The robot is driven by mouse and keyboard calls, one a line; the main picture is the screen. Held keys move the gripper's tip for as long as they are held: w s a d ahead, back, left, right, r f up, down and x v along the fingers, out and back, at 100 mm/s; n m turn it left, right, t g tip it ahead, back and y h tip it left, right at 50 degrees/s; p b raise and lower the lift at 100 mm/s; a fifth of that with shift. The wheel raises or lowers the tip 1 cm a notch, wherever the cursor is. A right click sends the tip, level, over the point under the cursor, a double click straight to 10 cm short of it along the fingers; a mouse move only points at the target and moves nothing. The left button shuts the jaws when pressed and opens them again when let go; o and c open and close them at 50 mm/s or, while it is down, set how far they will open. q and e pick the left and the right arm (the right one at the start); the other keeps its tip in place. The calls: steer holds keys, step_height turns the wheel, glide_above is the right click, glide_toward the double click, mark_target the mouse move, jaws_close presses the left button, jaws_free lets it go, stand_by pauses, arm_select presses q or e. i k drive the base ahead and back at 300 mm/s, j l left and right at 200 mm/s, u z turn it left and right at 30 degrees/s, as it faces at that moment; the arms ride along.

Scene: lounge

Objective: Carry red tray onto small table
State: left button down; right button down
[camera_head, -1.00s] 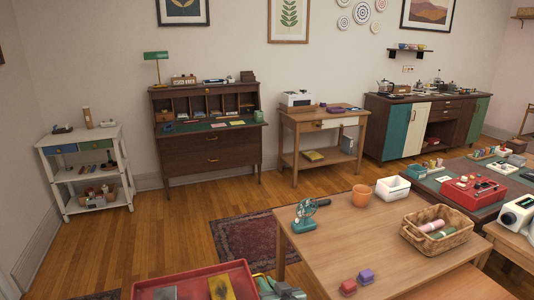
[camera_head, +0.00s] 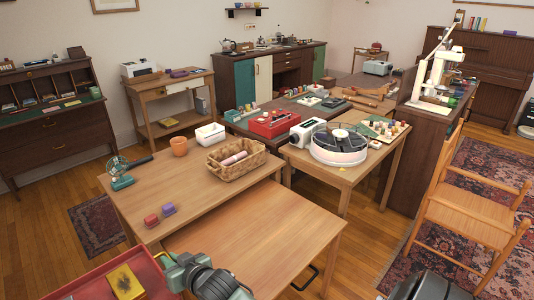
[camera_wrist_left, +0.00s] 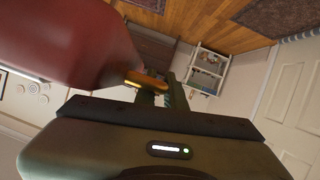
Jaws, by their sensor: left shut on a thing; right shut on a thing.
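The red tray (camera_head: 90,278) is at the bottom left of the head view, cut off by the frame. A yellow thing (camera_head: 125,282) lies in it. My right gripper (camera_head: 166,262) is shut on the tray's right side. In the left wrist view the tray (camera_wrist_left: 60,45) fills the upper left, and my left gripper (camera_wrist_left: 152,92) is shut at a brass-coloured handle (camera_wrist_left: 147,79) at its edge. The left gripper is outside the head view. A low, bare wooden table (camera_head: 265,235) stands just right of the tray; I cannot tell whether it is the small table.
A higher wooden table (camera_head: 140,192) behind holds a wicker basket (camera_head: 237,158), a terracotta pot (camera_head: 179,147), a small fan (camera_head: 119,172) and two small blocks. Another table holds a white round device (camera_head: 338,143). A wooden folding chair (camera_head: 465,215) stands at right.

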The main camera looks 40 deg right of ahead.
mark_target(260, 236)
steer(key=l, duration=0.9)
steer(key=k+l, duration=0.1)
steer(key=l, duration=0.8)
steer(key=i+l, duration=0.1)
steer(key=l, duration=0.7)
steer(key=i+l, duration=0.15)
steer(key=l, duration=0.2)
